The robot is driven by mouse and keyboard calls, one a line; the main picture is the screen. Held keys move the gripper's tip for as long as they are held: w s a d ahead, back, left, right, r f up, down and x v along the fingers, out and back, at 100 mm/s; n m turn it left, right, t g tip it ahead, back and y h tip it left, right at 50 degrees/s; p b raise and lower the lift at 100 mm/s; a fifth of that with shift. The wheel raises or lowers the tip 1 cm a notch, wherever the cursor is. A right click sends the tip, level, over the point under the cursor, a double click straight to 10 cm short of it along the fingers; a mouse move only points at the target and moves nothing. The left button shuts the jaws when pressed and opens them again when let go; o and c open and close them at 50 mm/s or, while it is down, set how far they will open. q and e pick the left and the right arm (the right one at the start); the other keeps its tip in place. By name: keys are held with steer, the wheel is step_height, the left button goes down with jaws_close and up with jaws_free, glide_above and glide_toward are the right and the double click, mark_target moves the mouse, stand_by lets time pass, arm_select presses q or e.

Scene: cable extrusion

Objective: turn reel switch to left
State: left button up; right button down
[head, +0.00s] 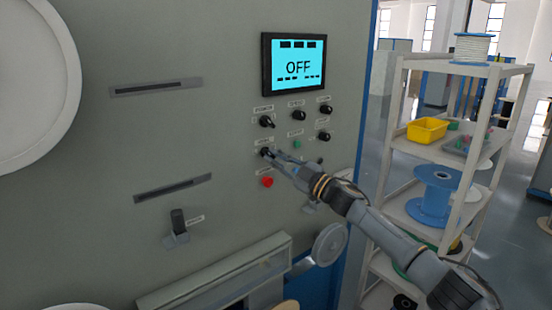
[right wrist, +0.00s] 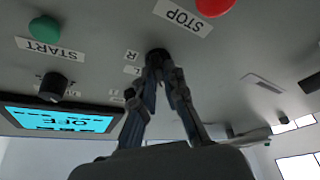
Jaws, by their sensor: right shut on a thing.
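My right gripper (head: 268,153) reaches in from the lower right to the grey machine panel. Its fingers are closed around a small black rotary switch (head: 264,151), the lowest knob in the left column. In the right wrist view my right gripper (right wrist: 161,72) points at the panel, with its fingertips on either side of the black switch (right wrist: 157,54). Small R and L labels are beside the switch there. The fingers partly hide the knob, so I cannot tell its exact turn position. My left gripper is not in view.
A red button (head: 267,182) sits just below the switch, and a green button (head: 297,144) to its right. Other black knobs (head: 298,115) are above. The screen (head: 296,65) reads OFF. A metal handwheel (head: 329,244) is below my arm. A shelf rack (head: 391,128) stands at right.

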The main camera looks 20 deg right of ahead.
stand_by(0.4)
steer(key=c, duration=1.4)
jaws_free()
steer(key=v, duration=1.2)
steer(key=shift+d, duration=0.1)
